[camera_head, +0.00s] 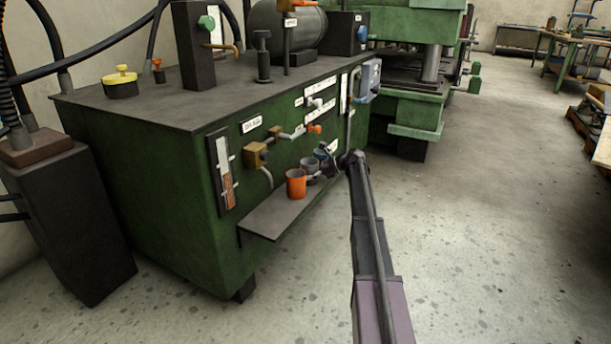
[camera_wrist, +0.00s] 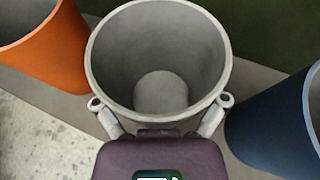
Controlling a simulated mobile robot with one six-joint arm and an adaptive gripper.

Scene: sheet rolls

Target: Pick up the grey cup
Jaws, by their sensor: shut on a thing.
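The grey cup (camera_wrist: 160,82) stands open end up in the middle of the wrist view. My gripper (camera_wrist: 160,112) has a finger on each side of its near wall and is shut on it. In the head view the grey cup (camera_head: 310,165) is between the orange cup and the blue cup on a small shelf, and my gripper (camera_head: 328,170) reaches it from the right. I cannot tell whether the cup's base touches the shelf.
The orange cup (camera_head: 296,184) is close on the left, also in the wrist view (camera_wrist: 45,45). The blue cup (camera_wrist: 285,118) is close on the right. The shelf (camera_head: 270,220) juts from a green machine (camera_head: 150,190) with valves above. Open floor lies right.

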